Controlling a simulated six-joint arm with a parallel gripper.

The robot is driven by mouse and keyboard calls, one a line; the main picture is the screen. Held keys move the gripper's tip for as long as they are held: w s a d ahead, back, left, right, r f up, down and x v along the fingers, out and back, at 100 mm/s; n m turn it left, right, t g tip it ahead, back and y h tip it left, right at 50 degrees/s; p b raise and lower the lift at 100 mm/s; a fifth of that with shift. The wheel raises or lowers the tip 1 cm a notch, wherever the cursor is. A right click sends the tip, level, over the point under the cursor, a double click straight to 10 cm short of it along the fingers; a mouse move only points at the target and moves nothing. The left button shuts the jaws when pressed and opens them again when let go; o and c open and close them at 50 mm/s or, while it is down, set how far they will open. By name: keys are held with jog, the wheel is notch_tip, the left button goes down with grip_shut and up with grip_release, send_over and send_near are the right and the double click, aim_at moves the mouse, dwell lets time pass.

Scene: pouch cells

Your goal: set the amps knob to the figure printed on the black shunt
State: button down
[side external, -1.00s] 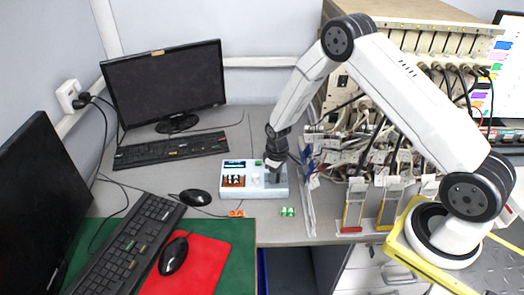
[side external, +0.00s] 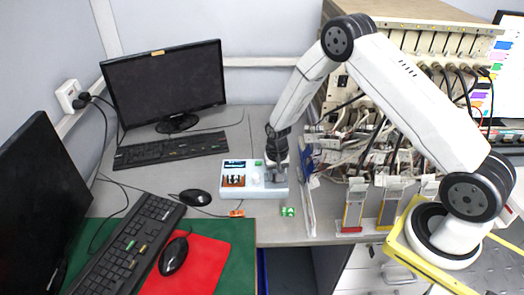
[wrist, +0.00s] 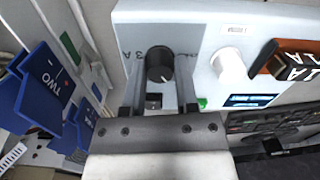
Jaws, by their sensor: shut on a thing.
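The white box (side external: 253,192) stands on the grey desk, with my gripper (side external: 276,178) down at its right end. In the wrist view my gripper (wrist: 160,75) has its fingers on either side of a dark round knob (wrist: 159,62) and is shut on it. A light pointer line shows on the knob. "3 A" is printed beside the knob; the marks on its other side are partly hidden by a finger. A black block (wrist: 296,62) with white lettering, seemingly "1 A", sits at the box's far end, partly cut off. It also shows in the side view (side external: 235,181).
A white knob (wrist: 228,62) and a lit display (wrist: 250,100) are on the box. Orange (side external: 237,213) and green (side external: 288,211) pieces lie in front. Cables and a rack (side external: 400,110) crowd the right. A mouse (side external: 195,197) lies left.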

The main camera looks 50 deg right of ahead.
jog(key=shift+m, duration=0.5)
jog(key=shift+c, duration=1.8)
grip_release()
jog(key=shift+r, duration=0.1)
jog(key=shift+r, duration=3.85)
